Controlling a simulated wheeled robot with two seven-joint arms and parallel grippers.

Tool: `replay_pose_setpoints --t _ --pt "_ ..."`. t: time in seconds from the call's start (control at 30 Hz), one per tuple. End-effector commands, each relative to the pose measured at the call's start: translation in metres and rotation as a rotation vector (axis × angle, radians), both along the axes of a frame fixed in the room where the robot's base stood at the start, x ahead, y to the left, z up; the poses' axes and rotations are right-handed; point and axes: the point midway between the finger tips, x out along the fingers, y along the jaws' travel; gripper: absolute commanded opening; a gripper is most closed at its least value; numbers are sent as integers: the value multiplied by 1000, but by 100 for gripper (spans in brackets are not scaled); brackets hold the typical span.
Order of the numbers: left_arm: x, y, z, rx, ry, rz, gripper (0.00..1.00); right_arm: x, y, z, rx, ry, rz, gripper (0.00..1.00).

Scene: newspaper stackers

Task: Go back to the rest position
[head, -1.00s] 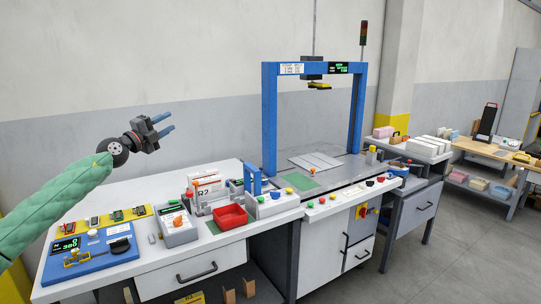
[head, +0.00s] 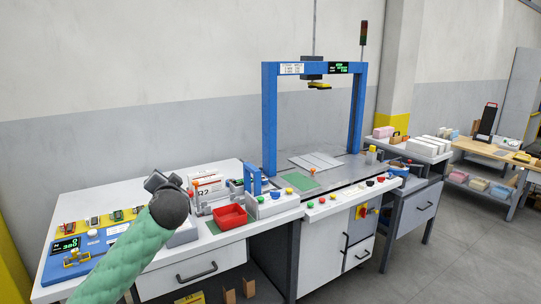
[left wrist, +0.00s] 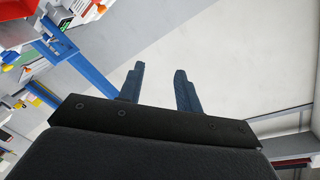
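My left arm comes in from the lower left in the head view, in a green sleeve. Its dark wrist is in front of the white workbench (head: 100,207), and the fingers are hidden behind it there. My right gripper is in neither view.
A red tray (head: 232,217) sits on the workbench by a blue press. A blue gantry frame (head: 269,120) stands over a grey table with a green mat (head: 300,181). A blue scale (head: 62,268) is partly behind my arm. Open floor (head: 440,255) lies at right.

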Motion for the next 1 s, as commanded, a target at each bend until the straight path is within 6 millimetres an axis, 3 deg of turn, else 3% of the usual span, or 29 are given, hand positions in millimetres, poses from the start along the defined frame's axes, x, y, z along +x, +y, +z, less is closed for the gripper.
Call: replay_pose_setpoints --t 0.03,0.1,0.4,0.7,1.0 --pt "-14 -10 -27 -42 69 -10 35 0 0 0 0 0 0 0" --pt "-33 -20 -57 -96 155 -22 35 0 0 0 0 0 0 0" --pt "-119 -64 -168 -313 448 -88 35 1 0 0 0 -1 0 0" --pt "-200 -99 -244 -494 616 -155 35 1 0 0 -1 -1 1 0" --pt "-279 -115 -311 -639 748 -135 35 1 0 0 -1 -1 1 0"
